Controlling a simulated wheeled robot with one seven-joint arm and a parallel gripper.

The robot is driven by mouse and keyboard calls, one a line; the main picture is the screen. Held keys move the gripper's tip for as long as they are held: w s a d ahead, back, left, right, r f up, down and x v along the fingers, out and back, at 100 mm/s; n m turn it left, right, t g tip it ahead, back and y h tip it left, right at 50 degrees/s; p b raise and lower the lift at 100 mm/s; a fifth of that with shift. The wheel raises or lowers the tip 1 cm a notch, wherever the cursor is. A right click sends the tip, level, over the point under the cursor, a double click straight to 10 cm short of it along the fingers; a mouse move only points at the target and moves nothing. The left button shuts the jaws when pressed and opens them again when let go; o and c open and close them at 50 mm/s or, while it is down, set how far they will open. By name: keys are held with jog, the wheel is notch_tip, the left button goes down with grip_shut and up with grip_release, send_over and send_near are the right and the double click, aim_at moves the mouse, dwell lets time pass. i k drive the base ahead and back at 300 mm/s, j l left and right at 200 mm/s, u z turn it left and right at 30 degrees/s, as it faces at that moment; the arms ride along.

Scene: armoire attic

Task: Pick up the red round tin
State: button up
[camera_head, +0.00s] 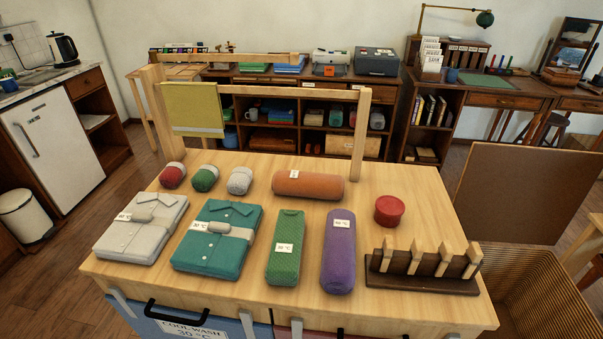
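The red round tin (389,210) stands on the wooden table (382,272) at its right side. It is a short cylinder with a flat lid. It stands apart from its neighbours, behind the dark rack with upright wooden pegs (423,284) and to the right of the purple roll (339,252). Its top and front are clear to see. My gripper is not in view.
A green roll (285,247), an orange roll (308,184), two folded shirts (216,241) and several small rolled bundles (205,178) lie on the table. A wooden frame with a yellow cloth (193,108) rises at the back. A wicker basket (535,290) stands right.

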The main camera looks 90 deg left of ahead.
aim_at(386, 221)
jog(key=i+u, duration=0.15)
jog(key=u, duration=1.6)
jog(key=j+u, duration=0.15)
jog(key=u, duration=1)
jog(key=l+u, duration=0.25)
jog(key=l, duration=0.5)
jog(key=i+l, duration=0.1)
jog(key=l, duration=0.75)
jog(key=i+l, duration=0.1)
jog(key=l, duration=0.7)
jog(key=k+l+u, duration=0.25)
jog(key=i+l, duration=0.05)
